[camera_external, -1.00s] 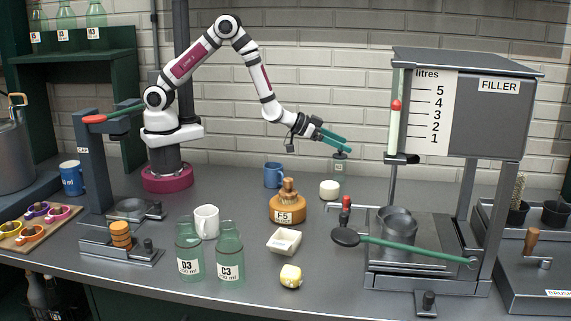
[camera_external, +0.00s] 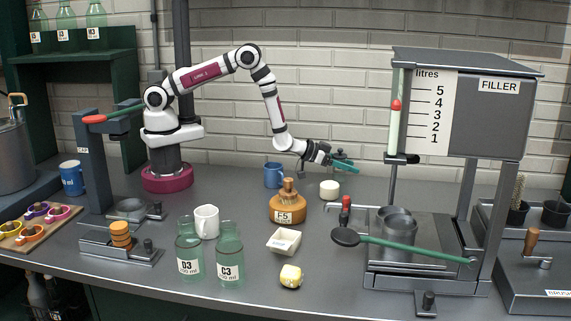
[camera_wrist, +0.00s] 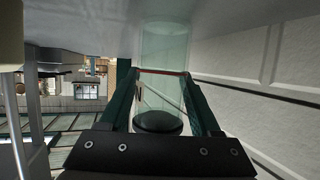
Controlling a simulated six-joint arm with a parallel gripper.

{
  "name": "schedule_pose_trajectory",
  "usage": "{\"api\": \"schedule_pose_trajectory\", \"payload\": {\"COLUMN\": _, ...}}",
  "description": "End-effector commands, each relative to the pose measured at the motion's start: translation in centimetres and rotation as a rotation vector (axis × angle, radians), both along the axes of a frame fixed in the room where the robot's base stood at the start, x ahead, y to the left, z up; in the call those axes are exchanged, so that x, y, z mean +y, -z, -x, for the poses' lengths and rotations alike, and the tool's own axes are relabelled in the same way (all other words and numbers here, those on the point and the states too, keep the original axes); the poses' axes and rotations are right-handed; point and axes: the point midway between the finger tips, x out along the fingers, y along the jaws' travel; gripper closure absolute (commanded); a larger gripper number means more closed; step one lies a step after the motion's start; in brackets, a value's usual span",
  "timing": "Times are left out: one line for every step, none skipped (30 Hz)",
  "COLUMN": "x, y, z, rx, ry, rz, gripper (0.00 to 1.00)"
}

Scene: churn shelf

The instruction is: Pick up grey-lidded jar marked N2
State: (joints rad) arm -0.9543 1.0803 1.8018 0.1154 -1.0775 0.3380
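The grey-lidded jar (camera_wrist: 164,48) is clear, pale green glass. In the wrist view it lies between my green fingers, its dark grey lid (camera_wrist: 158,122) toward the camera's lower edge. No N2 marking can be read now. In the external view the lid (camera_external: 340,153) shows just above my gripper (camera_external: 345,165), at the back of the bench; the fingers cover most of the jar body. In the wrist view my gripper (camera_wrist: 161,72) has one finger on each side of the jar, with narrow gaps beside the glass. It appears open, and the jar appears to stand on the bench.
A round white item (camera_external: 329,188) and a blue mug (camera_external: 274,176) stand near the gripper. The amber F5 bottle (camera_external: 287,207) is in front. The filler (camera_external: 465,110) stands to the right, the brick wall (camera_external: 330,100) behind. The bench before the filler's left side holds a white dish (camera_external: 283,241).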

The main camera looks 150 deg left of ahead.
Motion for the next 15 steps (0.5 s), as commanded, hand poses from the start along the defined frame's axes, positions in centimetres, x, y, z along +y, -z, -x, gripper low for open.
{"api": "schedule_pose_trajectory", "payload": {"x": -0.01, "y": 0.00, "z": 0.00, "rx": 0.000, "ry": 0.000, "rz": 0.000, "gripper": 0.47}}
{"api": "schedule_pose_trajectory", "payload": {"x": -0.01, "y": 0.00, "z": 0.00, "rx": 0.000, "ry": 0.000, "rz": 0.000, "gripper": 0.52}}
{"api": "schedule_pose_trajectory", "payload": {"x": -0.01, "y": 0.00, "z": 0.00, "rx": 0.000, "ry": 0.000, "rz": 0.000, "gripper": 0.59}}
{"api": "schedule_pose_trajectory", "payload": {"x": -0.01, "y": 0.00, "z": 0.00, "rx": 0.000, "ry": 0.000, "rz": 0.000, "gripper": 0.65}}
{"api": "schedule_pose_trajectory", "payload": {"x": -0.02, "y": -0.01, "z": 0.00, "rx": 0.000, "ry": 0.000, "rz": 0.000, "gripper": 0.70}}
{"api": "schedule_pose_trajectory", "payload": {"x": -0.02, "y": -0.01, "z": 0.00, "rx": 0.000, "ry": 0.000, "rz": 0.000, "gripper": 0.77}}
{"api": "schedule_pose_trajectory", "payload": {"x": -0.02, "y": -0.01, "z": 0.00, "rx": 0.000, "ry": 0.000, "rz": 0.000, "gripper": 0.83}}
{"api": "schedule_pose_trajectory", "payload": {"x": -0.02, "y": -0.01, "z": 0.00, "rx": 0.000, "ry": 0.000, "rz": 0.000, "gripper": 0.88}}
{"api": "schedule_pose_trajectory", "payload": {"x": -0.02, "y": -0.01, "z": 0.00, "rx": 0.000, "ry": 0.000, "rz": 0.000, "gripper": 0.95}}
{"api": "schedule_pose_trajectory", "payload": {"x": -0.02, "y": -0.01, "z": 0.00, "rx": 0.000, "ry": 0.000, "rz": 0.000, "gripper": 1.00}}
{"api": "schedule_pose_trajectory", "payload": {"x": -0.02, "y": -0.01, "z": 0.00, "rx": 0.000, "ry": 0.000, "rz": 0.000, "gripper": 1.00}}
{"api": "schedule_pose_trajectory", "payload": {"x": -0.02, "y": -0.01, "z": 0.00, "rx": 0.000, "ry": 0.000, "rz": 0.000, "gripper": 1.00}}
{"api": "schedule_pose_trajectory", "payload": {"x": -0.02, "y": -0.01, "z": 0.00, "rx": 0.000, "ry": 0.000, "rz": 0.001, "gripper": 1.00}}
{"api": "schedule_pose_trajectory", "payload": {"x": -0.02, "y": -0.01, "z": 0.00, "rx": 0.000, "ry": 0.000, "rz": 0.001, "gripper": 1.00}}
{"api": "schedule_pose_trajectory", "payload": {"x": -0.02, "y": -0.01, "z": 0.00, "rx": 0.000, "ry": 0.000, "rz": 0.000, "gripper": 1.00}}
